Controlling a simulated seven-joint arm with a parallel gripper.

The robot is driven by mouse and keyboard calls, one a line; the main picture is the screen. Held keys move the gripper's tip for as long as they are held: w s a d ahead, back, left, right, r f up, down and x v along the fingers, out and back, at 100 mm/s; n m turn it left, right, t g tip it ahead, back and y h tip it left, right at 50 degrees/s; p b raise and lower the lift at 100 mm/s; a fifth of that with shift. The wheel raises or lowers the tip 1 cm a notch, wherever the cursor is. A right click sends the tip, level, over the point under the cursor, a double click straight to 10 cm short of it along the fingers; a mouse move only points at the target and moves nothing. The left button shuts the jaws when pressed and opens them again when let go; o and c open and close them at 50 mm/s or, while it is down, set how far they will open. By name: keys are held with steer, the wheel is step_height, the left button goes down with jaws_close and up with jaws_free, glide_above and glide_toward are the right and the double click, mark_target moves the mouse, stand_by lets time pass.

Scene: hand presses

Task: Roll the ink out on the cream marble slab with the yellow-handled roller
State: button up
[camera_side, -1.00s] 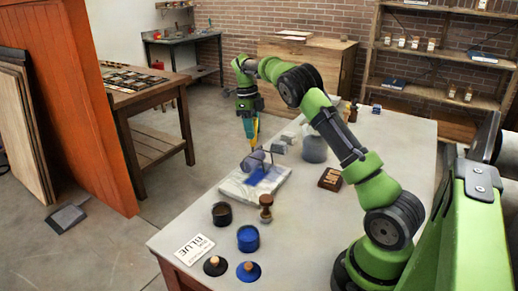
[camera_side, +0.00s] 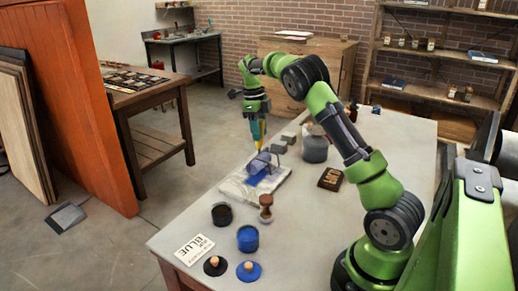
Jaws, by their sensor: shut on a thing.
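The cream marble slab (camera_side: 239,191) lies flat near the left edge of the white work table. A patch of blue ink (camera_side: 258,178) shows on it. The roller (camera_side: 257,165) is over the slab at the ink patch; I cannot tell exactly whether its drum touches. Its yellow handle (camera_side: 262,130) stands upright in my gripper (camera_side: 258,136), which is shut on it. The fingertips are small and partly hidden by the handle.
In front of the slab stand an open dark ink tin (camera_side: 222,215), an open blue tin (camera_side: 248,239) and a wooden-handled stamp (camera_side: 266,209). Two lids (camera_side: 249,270) and a BLUE card (camera_side: 195,246) lie at the near edge. A grey jar (camera_side: 315,146) and grey blocks stand behind.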

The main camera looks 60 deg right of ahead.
steer(key=s, duration=0.7)
steer(key=shift+s, duration=0.4)
stand_by(0.3)
steer(key=shift+f, duration=0.1)
steer(key=shift+r, duration=2.1)
steer(key=shift+w, duration=0.1)
